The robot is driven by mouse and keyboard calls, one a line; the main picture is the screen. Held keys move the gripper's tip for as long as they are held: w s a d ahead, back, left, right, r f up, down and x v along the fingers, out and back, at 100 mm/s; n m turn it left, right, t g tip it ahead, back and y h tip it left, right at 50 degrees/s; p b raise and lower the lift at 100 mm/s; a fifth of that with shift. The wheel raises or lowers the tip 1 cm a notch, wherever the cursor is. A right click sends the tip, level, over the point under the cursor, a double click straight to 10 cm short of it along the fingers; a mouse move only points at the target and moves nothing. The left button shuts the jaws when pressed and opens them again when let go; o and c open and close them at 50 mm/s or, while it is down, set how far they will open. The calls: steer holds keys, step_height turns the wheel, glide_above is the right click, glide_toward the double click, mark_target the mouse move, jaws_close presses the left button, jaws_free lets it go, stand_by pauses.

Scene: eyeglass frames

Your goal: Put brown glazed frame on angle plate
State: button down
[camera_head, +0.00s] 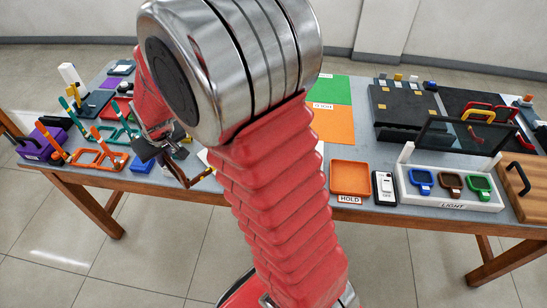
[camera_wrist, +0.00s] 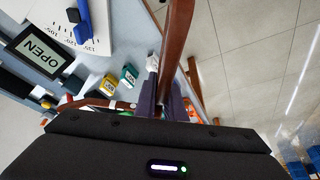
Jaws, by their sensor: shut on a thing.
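A brown frame (camera_head: 199,179) is in my gripper (camera_head: 180,172), over the near edge of the table, left of my red arm in the head view. In the wrist view my gripper (camera_wrist: 163,105) is shut on a long brown bar of the frame (camera_wrist: 176,45), which runs up and away from the jaws. A curved brown piece shows left of the jaws; I cannot tell whether it joins the bar. A white plate with degree marks (camera_wrist: 72,40), looking like the angle plate, lies at the upper left of the wrist view with a blue pointer (camera_wrist: 83,22) on it. My arm mostly hides it in the head view.
Orange frames (camera_head: 97,158), teal frames and a purple box (camera_head: 42,144) stand at the left. An orange HOLD tray (camera_head: 350,178) and a white LIGHT rack (camera_head: 447,190) with coloured frames are at the right. An OPEN sign (camera_wrist: 41,50) lies beside the plate.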

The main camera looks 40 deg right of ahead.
steer(key=s+d+n+g+y, duration=0.1)
steer(key=s+d+n, duration=0.6)
steer(key=s+d, duration=1.5)
steer(key=shift+s+d+r+y, duration=0.3)
steer(key=shift+s+r+y, duration=0.15)
steer(key=shift+y, duration=0.45)
steer(key=shift+w, duration=0.1)
steer(key=shift+f, duration=2.9)
steer(key=shift+f, duration=2.55)
steer(key=c, duration=1.8)
jaws_free()
